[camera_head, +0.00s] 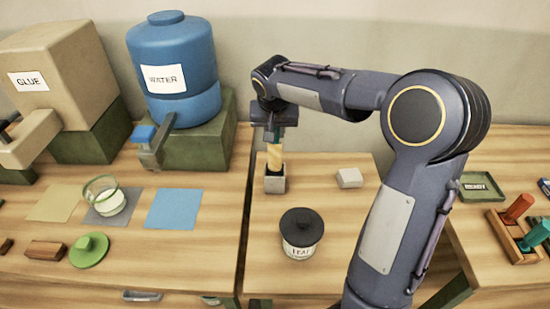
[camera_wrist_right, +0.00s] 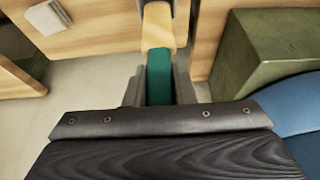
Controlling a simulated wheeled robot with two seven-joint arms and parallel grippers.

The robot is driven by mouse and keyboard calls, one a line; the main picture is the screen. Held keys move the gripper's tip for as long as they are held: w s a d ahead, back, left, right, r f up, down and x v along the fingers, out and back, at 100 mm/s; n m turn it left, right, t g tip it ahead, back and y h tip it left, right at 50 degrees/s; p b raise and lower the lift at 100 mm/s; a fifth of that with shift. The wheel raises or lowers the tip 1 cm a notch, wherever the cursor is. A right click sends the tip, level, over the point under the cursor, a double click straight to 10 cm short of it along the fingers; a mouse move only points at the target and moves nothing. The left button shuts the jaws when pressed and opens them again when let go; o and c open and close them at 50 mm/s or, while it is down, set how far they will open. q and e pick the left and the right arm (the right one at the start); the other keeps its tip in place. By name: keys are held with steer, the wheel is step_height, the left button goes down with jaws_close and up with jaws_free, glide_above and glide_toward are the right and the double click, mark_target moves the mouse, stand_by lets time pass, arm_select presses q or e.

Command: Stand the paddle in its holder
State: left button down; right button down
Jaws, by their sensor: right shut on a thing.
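The paddle (camera_head: 274,155) shows a pale wooden lower part in the head view. In the right wrist view its green handle (camera_wrist_right: 159,75) is between the fingers, with the pale wood (camera_wrist_right: 157,28) beyond. My right gripper (camera_head: 270,133) is shut on the handle, above the holder. The holder (camera_head: 275,184) is a small grey square block with a dark opening, on the middle table. The paddle is roughly upright and its lower end is at the opening; how deep it sits is hidden. My left gripper is not in view.
A black-lidded jar (camera_head: 301,235) and a pale block (camera_head: 349,177) stand near the holder. Left are a blue water dispenser (camera_head: 172,65), a glass (camera_head: 103,196) and a green lid (camera_head: 88,250). Right are a READY tray (camera_head: 481,187) and a wooden rack (camera_head: 508,237).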

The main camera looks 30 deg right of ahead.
mark_target(275, 149)
steer(key=shift+f+p, duration=0.3)
steer(key=shift+f, duration=3.2)
steer(key=c, duration=1.2)
jaws_free()
steer(key=shift+s, duration=0.1)
steer(key=b+v, duration=0.1)
steer(key=v, duration=1.1)
steer(key=s+a+f+n+y, duration=0.1)
steer(key=s+a+f+y, duration=0.1)
steer(key=s, duration=0.6)
steer(key=s+a+f+n+t+y, duration=0.1)
steer(key=s+a, duration=0.3)
steer(key=s, duration=0.4)
steer(key=s+a+f+n+y, duration=0.2)
steer(key=s+a+f+y, duration=0.1)
steer(key=s, duration=0.6)
steer(key=shift+f+n+t, duration=0.3)
steer(key=shift+f+t, duration=0.1)
steer(key=shift+f, duration=0.05)
